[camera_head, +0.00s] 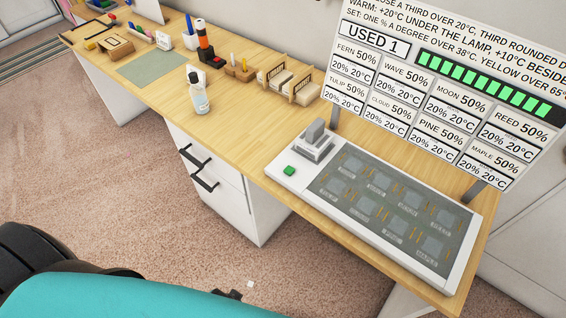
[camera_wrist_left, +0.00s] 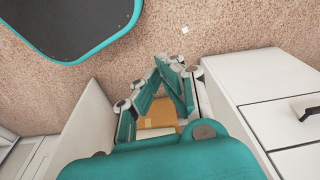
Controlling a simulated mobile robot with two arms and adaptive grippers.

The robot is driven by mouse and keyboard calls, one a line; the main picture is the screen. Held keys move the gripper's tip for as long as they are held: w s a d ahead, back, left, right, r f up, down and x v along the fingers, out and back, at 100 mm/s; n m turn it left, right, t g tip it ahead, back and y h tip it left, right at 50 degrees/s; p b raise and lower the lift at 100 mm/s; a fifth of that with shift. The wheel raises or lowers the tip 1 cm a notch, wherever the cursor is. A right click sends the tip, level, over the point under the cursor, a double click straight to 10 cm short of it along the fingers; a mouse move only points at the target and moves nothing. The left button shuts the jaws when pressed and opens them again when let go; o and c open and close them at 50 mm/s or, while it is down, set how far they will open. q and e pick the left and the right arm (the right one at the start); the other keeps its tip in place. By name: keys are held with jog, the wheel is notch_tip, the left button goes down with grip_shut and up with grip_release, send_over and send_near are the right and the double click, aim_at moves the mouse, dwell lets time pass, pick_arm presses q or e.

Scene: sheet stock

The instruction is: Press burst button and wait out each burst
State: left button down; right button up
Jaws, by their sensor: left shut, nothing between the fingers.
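A green button (camera_head: 290,171) sits on the near left corner of a white-framed panel (camera_head: 282,160) on the desk. A grey block-shaped device (camera_head: 316,142) stands behind the button. The panel's dark bed (camera_head: 385,205) holds several greyish square pieces with small labels. A white display board (camera_head: 440,85) behind it reads "USED 1" and shows a row of lit green bars (camera_head: 490,82). Its legible name cells show 50%, with 20% 20°C below. My left gripper (camera_wrist_left: 170,62) is shut and empty in the left wrist view, over the floor beside white cabinets. My right gripper is not in view.
The wooden desk (camera_head: 250,105) also holds a clear bottle (camera_head: 198,95), a green mat (camera_head: 150,68), an orange-black tool (camera_head: 207,48) and wooden holders. White drawers (camera_head: 215,185) with black handles stand below. A small white piece (camera_head: 250,284) lies on the carpet.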

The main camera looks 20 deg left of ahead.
aim_at(288, 168)
pick_arm(q)
jog(key=w+d+r+t+p, duration=0.15)
jog(key=w+r, duration=0.25)
jog(key=r, duration=0.5)
jog(key=w+d+r+p, duration=0.1)
jog(key=w+r+p, duration=0.15)
jog(key=r, duration=0.65)
jog(key=w+d+r+p, duration=0.1)
jog(key=w+r, duration=0.3)
jog(key=r, duration=0.5)
jog(key=w+d+r+t+h+p, duration=0.2)
jog(key=w+d+r+h, duration=0.2)
jog(key=w+d+r, duration=0.5)
jog(key=w+a+n, duration=0.1)
jog(key=w+a, duration=0.2)
jog(key=w, duration=0.3)
jog(key=w+a+r+n+t+h, duration=0.1)
jog(key=w+a, duration=0.2)
jog(key=w, duration=0.4)
jog(key=w+a+r+n+t, duration=0.1)
jog(key=w+a, duration=0.2)
jog(key=w, duration=0.3)
jog(key=shift+w+a+n, duration=0.3)
jog(key=shift+a+n, duration=0.05)
jog(key=shift+n, duration=0.05)
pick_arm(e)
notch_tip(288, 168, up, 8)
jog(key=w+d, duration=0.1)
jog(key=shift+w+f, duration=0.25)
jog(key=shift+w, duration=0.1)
